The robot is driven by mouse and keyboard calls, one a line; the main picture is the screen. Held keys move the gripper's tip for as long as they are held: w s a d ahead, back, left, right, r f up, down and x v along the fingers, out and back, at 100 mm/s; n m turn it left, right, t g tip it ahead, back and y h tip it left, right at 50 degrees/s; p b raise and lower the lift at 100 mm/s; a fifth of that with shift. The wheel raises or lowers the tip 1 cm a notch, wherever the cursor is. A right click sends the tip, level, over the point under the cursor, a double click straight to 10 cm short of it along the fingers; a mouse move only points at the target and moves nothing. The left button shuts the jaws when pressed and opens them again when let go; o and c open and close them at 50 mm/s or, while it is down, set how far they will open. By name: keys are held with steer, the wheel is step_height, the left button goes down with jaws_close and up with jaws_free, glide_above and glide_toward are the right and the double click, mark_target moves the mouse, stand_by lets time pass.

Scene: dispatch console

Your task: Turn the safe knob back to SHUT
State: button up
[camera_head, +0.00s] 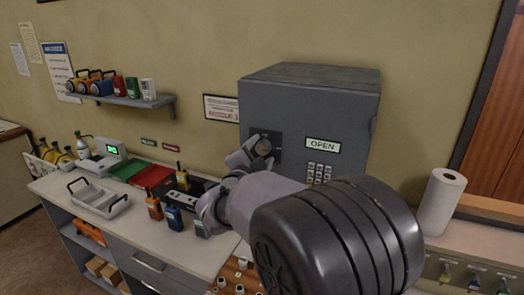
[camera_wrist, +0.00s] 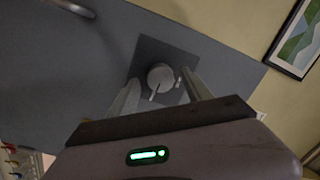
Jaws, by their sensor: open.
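The grey safe (camera_head: 310,120) stands on the counter, and its display (camera_head: 323,144) reads OPEN. In the wrist view, the round grey safe knob (camera_wrist: 160,75) sits on a darker square plate, with a pale pointer slanting toward the bottom of the picture. Small pale marks show just right of the knob. My gripper (camera_wrist: 160,82) is open, one finger on each side of the knob in the picture. I cannot tell whether either finger touches it. In the head view, my gripper (camera_head: 252,152) is at the safe's left front and partly covers the knob area.
A keypad (camera_head: 320,172) is below the display. Radios, including an orange one (camera_head: 154,207), stand on the counter left of my arm. A white tray (camera_head: 100,198) is farther left. A paper roll (camera_head: 440,202) stands right of the safe. A wall shelf (camera_head: 130,100) holds several items.

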steer(key=shift+w, duration=0.1)
jaws_close()
steer(key=shift+r+n, duration=0.1)
steer(key=shift+n, duration=0.2)
steer(key=n+p, duration=0.4)
steer(key=shift+r+n+g, duration=0.2)
steer(key=shift+n+g, duration=0.1)
steer(key=n+p, duration=0.4)
steer(key=shift+r, duration=0.15)
steer(key=n+p, duration=0.4)
steer(key=shift+a+g+h, duration=0.15)
steer(key=shift+g+h, duration=0.25)
steer(key=shift+n+h+p, duration=0.3)
steer(key=shift+n+p, duration=1.2)
steer(key=shift+n, duration=0.1)
steer(key=shift+f+n, duration=0.2)
steer(key=shift+n, duration=0.1)
